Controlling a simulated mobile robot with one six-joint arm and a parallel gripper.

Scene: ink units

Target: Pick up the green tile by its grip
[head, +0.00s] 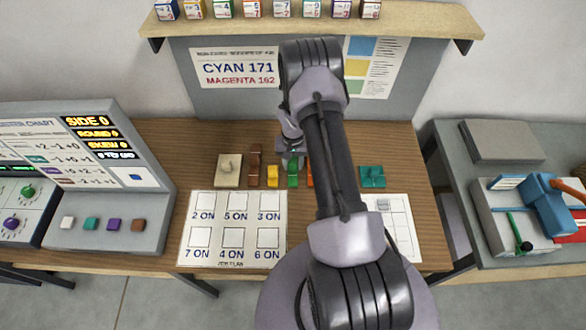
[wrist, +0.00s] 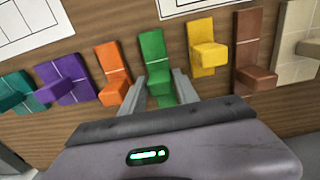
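The green tile (wrist: 152,47) lies on the wooden table with its raised grip (wrist: 159,82) toward my gripper in the wrist view. In the head view the green tile (head: 293,181) is partly covered by my arm and gripper. My gripper (wrist: 160,77) is open, one finger on each side of the green grip. Whether a finger touches the grip is hard to tell.
An orange tile (wrist: 112,62) and a yellow tile (wrist: 201,32) flank the green one closely. Purple (wrist: 62,70), teal (wrist: 14,85), brown (wrist: 247,35) and beige (wrist: 298,40) tiles share the row. A numbered board (head: 226,240) lies in front.

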